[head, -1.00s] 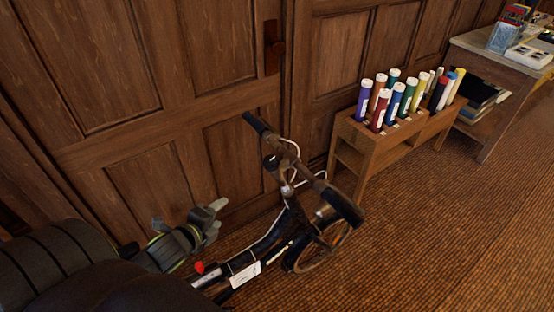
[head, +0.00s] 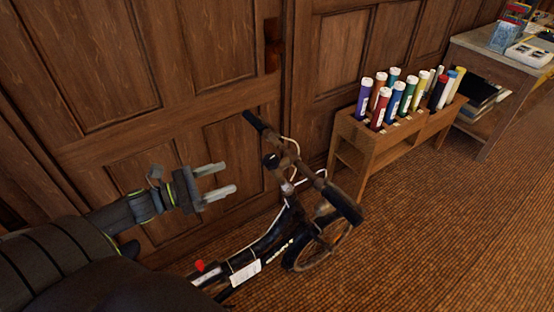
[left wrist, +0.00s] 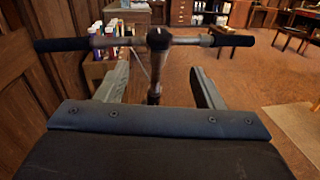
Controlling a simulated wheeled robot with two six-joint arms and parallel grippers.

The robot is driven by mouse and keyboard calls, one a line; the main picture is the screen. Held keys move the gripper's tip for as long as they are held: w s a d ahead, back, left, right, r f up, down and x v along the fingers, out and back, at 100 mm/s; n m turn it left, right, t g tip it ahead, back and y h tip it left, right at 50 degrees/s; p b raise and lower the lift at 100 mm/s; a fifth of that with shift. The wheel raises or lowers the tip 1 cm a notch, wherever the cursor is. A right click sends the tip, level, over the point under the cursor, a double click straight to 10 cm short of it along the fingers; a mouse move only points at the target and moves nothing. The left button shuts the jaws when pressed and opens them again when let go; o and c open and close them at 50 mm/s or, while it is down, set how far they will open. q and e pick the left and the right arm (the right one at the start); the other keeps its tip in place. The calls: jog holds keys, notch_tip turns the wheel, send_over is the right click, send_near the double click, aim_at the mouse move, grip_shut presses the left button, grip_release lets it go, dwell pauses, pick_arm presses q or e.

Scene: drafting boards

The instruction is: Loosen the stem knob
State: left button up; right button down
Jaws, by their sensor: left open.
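A dark folding bicycle (head: 270,238) stands beside the wooden panelled wall. A black knob (head: 271,161), which looks like the stem knob, sits at the top of its stem by the handlebar (head: 312,182). In the left wrist view the knob (left wrist: 157,38) is ahead, near the middle of the bar. My left gripper (head: 228,178) is open and empty, left of the stem, with its fingers pointing toward it. In the left wrist view the stem (left wrist: 154,78) shows between the fingers, beyond them. My right gripper is not in view.
A red knob (head: 199,266) and a white tag (head: 245,272) are lower on the frame. A wooden rack (head: 366,143) with several coloured tubes stands behind the handlebar. A table (head: 505,55) is at the top right. The carpet at right is clear.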

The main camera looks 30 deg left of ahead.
aim_at(277, 159)
pick_arm(q)
jog(key=p+x, duration=0.4)
jog(key=x, duration=1.1)
jog(key=shift+r, duration=0.15)
jog(key=shift+w+d, duration=0.25)
jog(key=shift+w, duration=0.15)
jog(key=c, duration=1)
jog(key=shift+o, duration=0.2)
